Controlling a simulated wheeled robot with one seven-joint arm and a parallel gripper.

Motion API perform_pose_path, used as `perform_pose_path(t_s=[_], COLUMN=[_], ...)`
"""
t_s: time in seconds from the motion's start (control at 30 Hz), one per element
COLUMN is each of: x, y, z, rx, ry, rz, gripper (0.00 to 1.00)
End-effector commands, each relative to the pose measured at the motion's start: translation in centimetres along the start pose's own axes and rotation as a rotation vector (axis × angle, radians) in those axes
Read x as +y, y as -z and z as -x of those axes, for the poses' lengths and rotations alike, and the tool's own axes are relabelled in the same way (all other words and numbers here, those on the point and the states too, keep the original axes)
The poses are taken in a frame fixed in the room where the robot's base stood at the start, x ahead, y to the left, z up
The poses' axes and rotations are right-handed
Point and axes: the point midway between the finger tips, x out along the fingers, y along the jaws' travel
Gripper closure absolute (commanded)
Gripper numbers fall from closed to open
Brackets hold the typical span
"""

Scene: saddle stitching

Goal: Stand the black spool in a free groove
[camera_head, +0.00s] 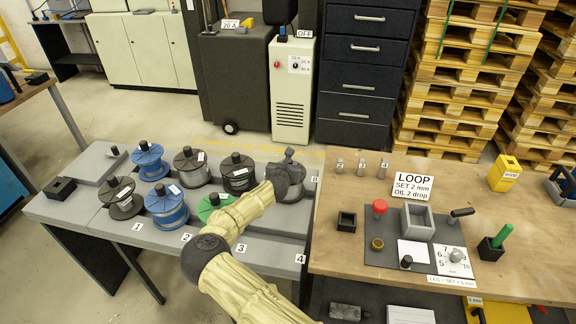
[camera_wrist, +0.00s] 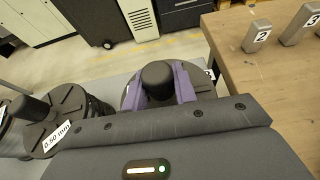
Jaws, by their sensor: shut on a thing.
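My gripper (camera_head: 288,166) is at the back right of the grey rack (camera_head: 275,225). In the wrist view its purple fingers (camera_wrist: 160,82) are shut on the dark knob of a spool (camera_wrist: 157,75). My arm hides part of the rack's front right.
Blue spools (camera_head: 168,208), brown-grey ones (camera_head: 122,196) and a green one (camera_head: 208,207) stand close by on the rack. The bare front right by label 4 (camera_head: 300,258) is partly visible. A wooden table (camera_head: 335,255) with tools and blocks adjoins on the right.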

Motion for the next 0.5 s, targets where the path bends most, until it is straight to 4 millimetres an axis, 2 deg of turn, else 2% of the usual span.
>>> perform_pose_path(t_s=[0.17,0.2,0.3,0.5], x=[0.02,0.03,0.03,0.01], y=[-0.26,-0.33,-0.23,0.02], z=[-0.04,-0.01,-0.02,-0.06], rx=[-0.008,-0.008,-0.006,-0.003], ry=[0.0,0.0,0.0,0.0], rz=[-0.002,-0.003,-0.002,-0.001], gripper=[1.0,0.67,0.47,0.47])
